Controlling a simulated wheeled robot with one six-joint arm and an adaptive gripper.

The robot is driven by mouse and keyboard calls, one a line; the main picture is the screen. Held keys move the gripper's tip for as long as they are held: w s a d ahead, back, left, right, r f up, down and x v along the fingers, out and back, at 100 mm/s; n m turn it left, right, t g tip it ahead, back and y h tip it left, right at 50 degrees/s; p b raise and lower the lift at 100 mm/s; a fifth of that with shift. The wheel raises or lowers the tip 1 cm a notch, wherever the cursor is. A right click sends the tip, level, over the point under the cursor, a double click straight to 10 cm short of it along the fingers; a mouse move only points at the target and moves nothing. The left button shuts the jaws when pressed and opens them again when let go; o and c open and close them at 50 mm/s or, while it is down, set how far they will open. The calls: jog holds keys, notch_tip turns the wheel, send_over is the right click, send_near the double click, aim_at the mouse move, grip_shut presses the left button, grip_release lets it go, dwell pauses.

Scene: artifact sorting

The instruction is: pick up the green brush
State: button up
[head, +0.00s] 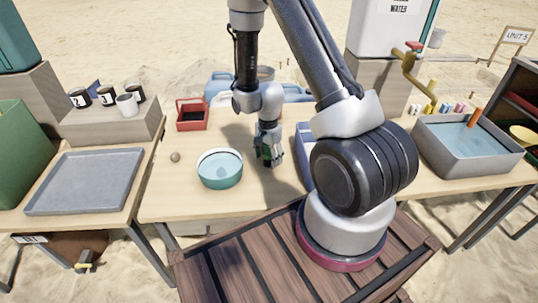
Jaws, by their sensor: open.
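My gripper (269,158) points down over the middle of the wooden table, just right of a teal bowl (220,172). It is open, with its fingertips low near the table top. A small dark green patch shows at the fingers, and I cannot tell whether it is the green brush or part of the gripper. No green brush can be made out clearly elsewhere; the gripper and arm hide part of the table.
A blue tray (303,150) lies right of the gripper, partly behind my arm. A red bin (192,114) and a small round stone (175,157) are to the left. A grey water basin (467,148) stands right, a grey tray (83,182) far left. The table's front left is clear.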

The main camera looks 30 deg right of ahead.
jog(key=shift+f, duration=0.35)
jog(key=c, duration=1.1)
jog(key=shift+o, duration=0.2)
